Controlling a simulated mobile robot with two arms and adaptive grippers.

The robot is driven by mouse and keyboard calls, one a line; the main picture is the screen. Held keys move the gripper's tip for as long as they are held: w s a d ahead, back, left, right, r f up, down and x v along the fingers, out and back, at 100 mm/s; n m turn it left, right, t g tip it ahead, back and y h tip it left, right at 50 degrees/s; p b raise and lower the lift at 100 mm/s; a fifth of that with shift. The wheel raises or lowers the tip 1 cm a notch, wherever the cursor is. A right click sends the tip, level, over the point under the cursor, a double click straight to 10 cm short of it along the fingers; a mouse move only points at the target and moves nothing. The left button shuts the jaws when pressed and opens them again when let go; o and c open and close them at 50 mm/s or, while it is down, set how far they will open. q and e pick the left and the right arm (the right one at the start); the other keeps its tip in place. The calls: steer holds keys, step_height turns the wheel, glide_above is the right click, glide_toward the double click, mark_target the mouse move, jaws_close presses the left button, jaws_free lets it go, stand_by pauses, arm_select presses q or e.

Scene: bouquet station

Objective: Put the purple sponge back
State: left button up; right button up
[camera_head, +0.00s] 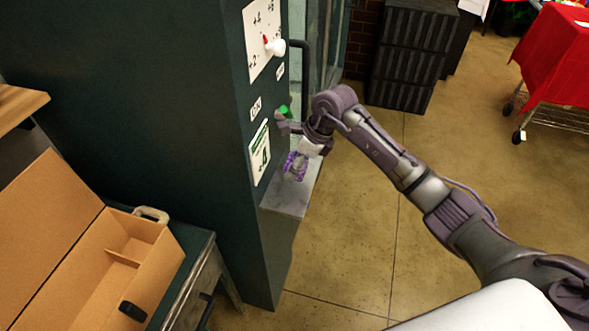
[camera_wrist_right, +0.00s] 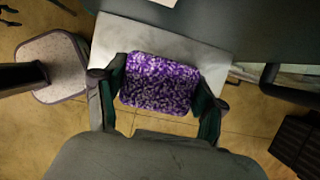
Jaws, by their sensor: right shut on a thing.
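The purple sponge (camera_wrist_right: 160,84) is a speckled purple and white block, held between the two fingers of my right gripper (camera_wrist_right: 158,92) in the right wrist view. In the head view the sponge (camera_head: 294,166) shows small beside the dark green cabinet, over a grey ledge (camera_head: 289,197). My right gripper (camera_head: 301,158) is shut on it there. In the wrist view the pale ledge (camera_wrist_right: 210,60) lies behind the sponge; whether the sponge touches it I cannot tell. My left gripper is not in view.
The dark green cabinet (camera_head: 150,70) carries a white dial panel (camera_head: 262,38), a green knob (camera_head: 284,111) and a green-marked label (camera_head: 259,153). An open cardboard box (camera_head: 135,265) stands on a table at the lower left. Black crates (camera_head: 410,55) stand at the back.

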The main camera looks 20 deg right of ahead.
steer(key=shift+w+a+f, duration=0.1)
steer(key=shift+w+f, duration=0.05)
step_height(320, 180, down, 4)
steer(key=shift+r+p, duration=0.1)
steer(key=shift+p, duration=0.75)
steer(key=shift+f+b, duration=0.3)
steer(key=shift+b, duration=0.05)
steer(key=o, duration=1.1)
steer(key=shift+r, duration=0.1)
steer(key=shift+r, duration=0.1)
